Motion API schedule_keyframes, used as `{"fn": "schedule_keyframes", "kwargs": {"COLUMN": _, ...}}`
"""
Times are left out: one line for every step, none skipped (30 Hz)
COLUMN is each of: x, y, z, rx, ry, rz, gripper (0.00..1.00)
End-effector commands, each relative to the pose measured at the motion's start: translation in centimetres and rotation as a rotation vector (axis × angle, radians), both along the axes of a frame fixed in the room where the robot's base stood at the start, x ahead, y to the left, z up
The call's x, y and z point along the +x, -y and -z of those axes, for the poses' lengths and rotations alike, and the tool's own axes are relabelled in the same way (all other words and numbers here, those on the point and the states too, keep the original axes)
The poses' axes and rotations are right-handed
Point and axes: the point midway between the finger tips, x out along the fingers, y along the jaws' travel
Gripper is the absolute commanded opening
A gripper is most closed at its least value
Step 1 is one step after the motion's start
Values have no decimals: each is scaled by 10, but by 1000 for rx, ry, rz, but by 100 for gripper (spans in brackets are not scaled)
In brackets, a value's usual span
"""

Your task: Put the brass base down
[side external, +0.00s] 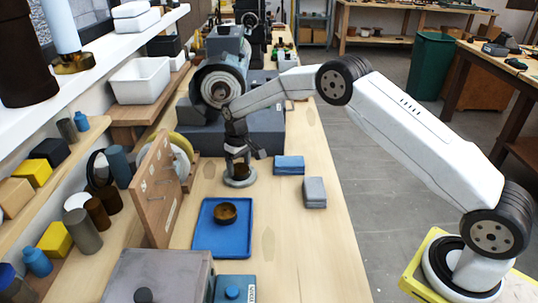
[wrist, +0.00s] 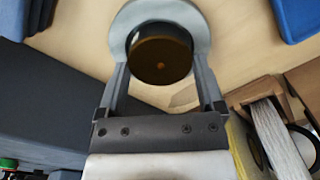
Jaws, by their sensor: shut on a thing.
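The brass base (wrist: 160,62), a round brown-gold piece with a dark rim, sits between the two fingers of my gripper (wrist: 160,73) in the wrist view. My gripper (side external: 239,160) is shut on it and points down over a pale grey round disc (side external: 240,180) on the bench. The disc (wrist: 203,35) also shows around the far side of the base in the wrist view. In the side view the fingers mostly hide the base. I cannot tell whether the base touches the disc.
A blue tray (side external: 208,244) with a small brown round cup (side external: 225,213) lies nearer the camera. A blue block (side external: 289,165) and a grey block (side external: 314,192) lie to the right. A wooden board (side external: 158,190) stands at left. A grey machine (side external: 222,75) stands behind.

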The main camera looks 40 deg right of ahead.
Motion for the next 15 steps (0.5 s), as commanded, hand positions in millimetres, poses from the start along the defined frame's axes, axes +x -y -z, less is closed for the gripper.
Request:
{"fn": "schedule_keyframes", "kwargs": {"x": 1, "y": 0, "z": -1, "rx": 0, "ry": 3, "rz": 0, "gripper": 28}}
{"fn": "schedule_keyframes", "kwargs": {"x": 1, "y": 0, "z": -1, "rx": 0, "ry": 3, "rz": 0, "gripper": 28}}
{"fn": "schedule_keyframes", "kwargs": {"x": 1, "y": 0, "z": -1, "rx": 0, "ry": 3, "rz": 0, "gripper": 28}}
{"fn": "schedule_keyframes", "kwargs": {"x": 1, "y": 0, "z": -1, "rx": 0, "ry": 3, "rz": 0, "gripper": 28}}
{"fn": "schedule_keyframes", "kwargs": {"x": 1, "y": 0, "z": -1, "rx": 0, "ry": 3, "rz": 0, "gripper": 28}}
{"fn": "schedule_keyframes", "kwargs": {"x": 1, "y": 0, "z": 0, "rx": 0, "ry": 3, "rz": 0, "gripper": 28}}
{"fn": "schedule_keyframes", "kwargs": {"x": 1, "y": 0, "z": 1, "rx": 0, "ry": 3, "rz": 0, "gripper": 28}}
{"fn": "schedule_keyframes", "kwargs": {"x": 1, "y": 0, "z": 1, "rx": 0, "ry": 3, "rz": 0, "gripper": 28}}
{"fn": "schedule_keyframes", "kwargs": {"x": 0, "y": 0, "z": 3, "rx": 0, "ry": 1, "rz": 0, "gripper": 90}}
{"fn": "schedule_keyframes", "kwargs": {"x": 0, "y": 0, "z": 3, "rx": 0, "ry": 1, "rz": 0, "gripper": 99}}
{"fn": "schedule_keyframes", "kwargs": {"x": 0, "y": 0, "z": 3, "rx": 0, "ry": 1, "rz": 0, "gripper": 100}}
{"fn": "schedule_keyframes", "kwargs": {"x": 0, "y": 0, "z": 3, "rx": 0, "ry": 1, "rz": 0, "gripper": 100}}
{"fn": "schedule_keyframes", "kwargs": {"x": 0, "y": 0, "z": 3, "rx": 0, "ry": 1, "rz": 0, "gripper": 100}}
{"fn": "schedule_keyframes", "kwargs": {"x": 0, "y": 0, "z": 3, "rx": 0, "ry": 1, "rz": 0, "gripper": 100}}
{"fn": "schedule_keyframes", "kwargs": {"x": 0, "y": 0, "z": 3, "rx": 0, "ry": 1, "rz": 0, "gripper": 100}}
